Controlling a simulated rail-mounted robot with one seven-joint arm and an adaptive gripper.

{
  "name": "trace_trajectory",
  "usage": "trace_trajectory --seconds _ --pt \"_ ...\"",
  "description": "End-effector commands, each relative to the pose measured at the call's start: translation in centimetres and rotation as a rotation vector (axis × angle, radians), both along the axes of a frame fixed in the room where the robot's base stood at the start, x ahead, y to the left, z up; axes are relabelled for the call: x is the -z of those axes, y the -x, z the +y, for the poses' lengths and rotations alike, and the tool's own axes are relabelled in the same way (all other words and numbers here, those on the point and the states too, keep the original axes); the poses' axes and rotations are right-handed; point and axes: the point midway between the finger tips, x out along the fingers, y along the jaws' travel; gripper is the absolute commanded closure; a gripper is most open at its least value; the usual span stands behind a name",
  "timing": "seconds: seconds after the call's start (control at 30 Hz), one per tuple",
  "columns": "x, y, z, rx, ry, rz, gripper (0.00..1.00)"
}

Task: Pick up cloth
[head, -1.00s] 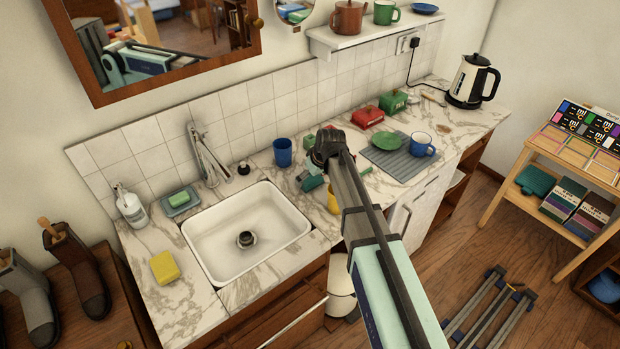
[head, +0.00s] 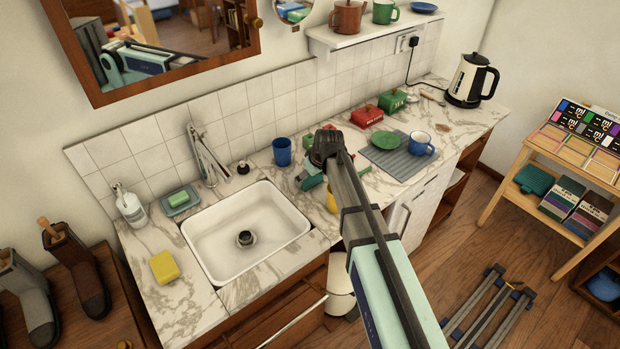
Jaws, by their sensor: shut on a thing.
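My arm reaches over the marble counter, and my gripper (head: 323,152) is low over it, right of the sink. The wrist covers most of the fingers. A small teal piece (head: 313,181), which looks like the cloth, shows just below and left of the gripper, bunched near the counter. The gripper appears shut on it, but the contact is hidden. I cannot tell whether the cloth is clear of the counter.
A blue cup (head: 282,152) stands just left of the gripper. A yellow thing (head: 332,200) is partly behind my arm. The white sink (head: 246,240) lies to the left. A grey mat (head: 383,169) with a green plate (head: 390,140) and blue mug (head: 420,144) is at right.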

Motion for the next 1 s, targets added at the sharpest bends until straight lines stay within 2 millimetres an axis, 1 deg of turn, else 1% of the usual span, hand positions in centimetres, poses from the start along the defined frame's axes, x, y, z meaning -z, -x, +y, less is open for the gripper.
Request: trace_trajectory --seconds 0.17,0.33,0.47,0.6,0.8,0.9,1.0 --pt "-1.1 0.0 0.0 0.0 0.0 -0.001 0.47" --pt "-3.3 -0.1 0.0 0.0 0.0 -0.004 0.47" --pt "-6.2 -0.1 0.0 0.0 -0.001 -0.004 0.47" --pt "-9.6 -0.2 0.0 0.0 -0.001 -0.004 0.47" --pt "-14.1 -0.2 0.0 0.0 0.0 -0.004 0.47" --pt "-16.0 -0.2 0.0 0.001 -0.001 -0.003 0.47" --pt "-17.5 -0.1 0.0 0.0 -0.001 -0.002 0.47"
